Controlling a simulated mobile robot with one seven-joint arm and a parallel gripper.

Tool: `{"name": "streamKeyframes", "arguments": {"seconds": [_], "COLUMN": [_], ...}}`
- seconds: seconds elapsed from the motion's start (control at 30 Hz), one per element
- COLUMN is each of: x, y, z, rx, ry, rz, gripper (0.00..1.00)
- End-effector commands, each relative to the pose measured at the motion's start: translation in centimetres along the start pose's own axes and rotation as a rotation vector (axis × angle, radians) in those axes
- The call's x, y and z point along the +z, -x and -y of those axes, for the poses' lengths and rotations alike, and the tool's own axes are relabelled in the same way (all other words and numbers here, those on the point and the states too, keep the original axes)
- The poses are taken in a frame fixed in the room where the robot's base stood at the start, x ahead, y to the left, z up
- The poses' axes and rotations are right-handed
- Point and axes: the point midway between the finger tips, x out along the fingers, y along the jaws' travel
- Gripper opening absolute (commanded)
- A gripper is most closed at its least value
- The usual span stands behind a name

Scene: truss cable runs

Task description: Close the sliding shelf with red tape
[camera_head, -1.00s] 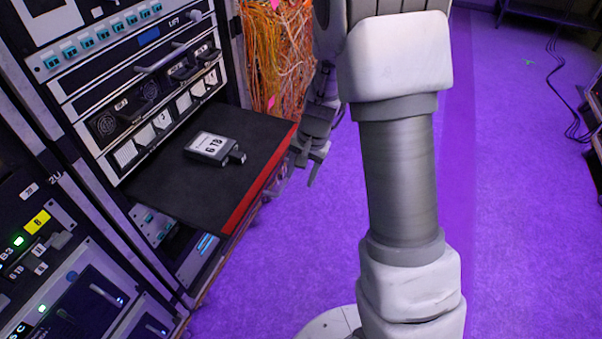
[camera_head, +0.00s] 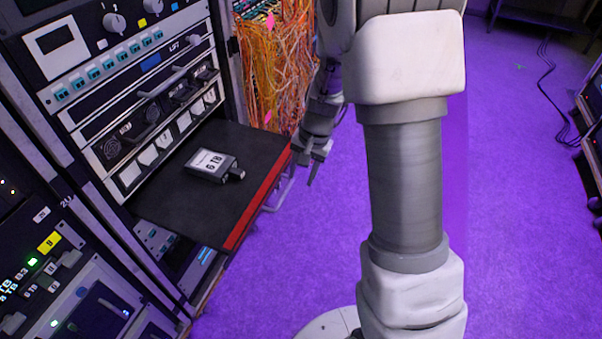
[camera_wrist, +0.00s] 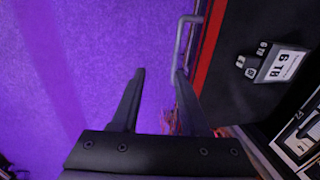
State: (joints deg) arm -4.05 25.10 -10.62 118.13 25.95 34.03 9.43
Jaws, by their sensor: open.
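The sliding shelf (camera_head: 188,214) is a black flat tray pulled out of the rack, with red tape (camera_head: 258,203) along its front edge. A metal handle (camera_head: 284,190) sticks out from that edge. A small black drive labelled 6 TB (camera_head: 211,165) lies on the shelf. My gripper (camera_head: 313,165) is just beyond the far front corner of the shelf. In the wrist view my gripper (camera_wrist: 158,75) is open and empty, with its right fingertip beside the handle (camera_wrist: 186,42); I cannot tell whether they touch. The red tape (camera_wrist: 208,45) runs just right of that handle.
The rack (camera_head: 135,105) stands at the left with switches and drive units above and below the shelf. Orange cables (camera_head: 277,65) hang behind my gripper. The purple floor (camera_head: 510,200) is open at the right, with black cables (camera_head: 555,90) at the far right.

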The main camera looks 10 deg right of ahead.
Motion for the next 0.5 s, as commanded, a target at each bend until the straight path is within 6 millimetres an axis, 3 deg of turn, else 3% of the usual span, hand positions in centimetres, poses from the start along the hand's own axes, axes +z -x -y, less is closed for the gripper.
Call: {"name": "streamKeyframes", "arguments": {"seconds": [0.5], "x": [0.0], "y": [4.0], "z": [0.1], "rx": [0.0], "ry": [0.0], "rz": [0.0], "gripper": [0.45]}}
